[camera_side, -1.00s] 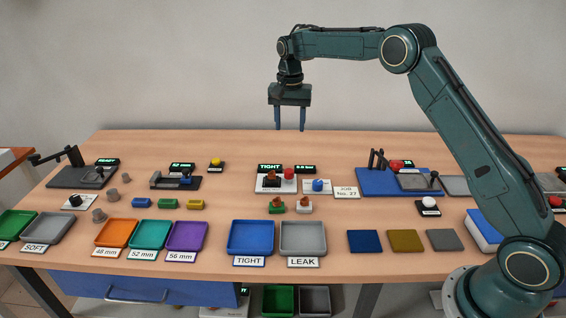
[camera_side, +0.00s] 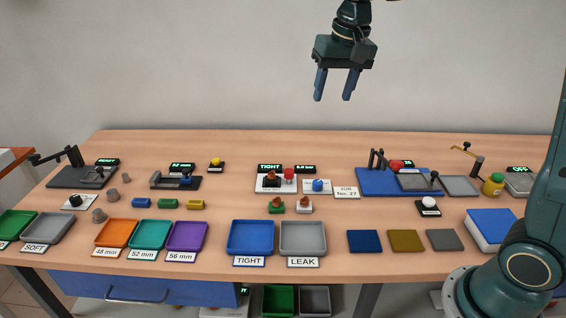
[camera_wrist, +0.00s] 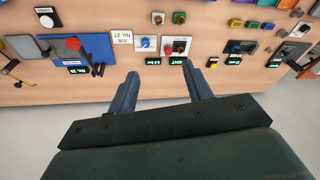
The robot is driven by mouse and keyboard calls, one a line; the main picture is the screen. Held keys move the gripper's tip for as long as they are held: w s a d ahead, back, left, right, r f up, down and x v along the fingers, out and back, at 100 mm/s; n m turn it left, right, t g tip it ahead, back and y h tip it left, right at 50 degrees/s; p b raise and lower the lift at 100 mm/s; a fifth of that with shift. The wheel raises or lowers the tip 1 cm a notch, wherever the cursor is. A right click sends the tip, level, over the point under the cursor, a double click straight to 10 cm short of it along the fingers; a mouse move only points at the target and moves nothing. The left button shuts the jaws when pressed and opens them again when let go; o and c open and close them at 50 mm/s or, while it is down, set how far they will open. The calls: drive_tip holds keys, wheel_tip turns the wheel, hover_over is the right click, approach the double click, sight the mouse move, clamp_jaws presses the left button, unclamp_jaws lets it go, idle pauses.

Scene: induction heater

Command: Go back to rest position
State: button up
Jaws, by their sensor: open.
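My gripper (camera_side: 335,86) is high above the back of the table in the side view, its two blue fingers apart with nothing between them. It points down in front of the wall. In the wrist view my gripper (camera_wrist: 166,84) also shows with its fingers spread and empty. My upper arm links run out of the top of the side view.
The wooden table (camera_side: 330,145) carries coloured trays, such as the blue TIGHT tray (camera_side: 250,237) and the grey LEAK tray (camera_side: 303,238). A clamp fixture on a blue plate (camera_side: 375,185) stands right of centre. The air around my gripper is clear.

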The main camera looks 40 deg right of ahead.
drive_tip(key=s+a+f+n+t, duration=0.1)
drive_tip(key=s+f+n, duration=0.1)
drive_tip(key=s, duration=1)
drive_tip(key=s+a+f+n+t, duration=0.2)
drive_tip(key=s+n, duration=0.1)
drive_tip(key=s, duration=0.9)
drive_tip(key=shift+s+a+n, duration=0.15)
drive_tip(key=shift+n, duration=0.15)
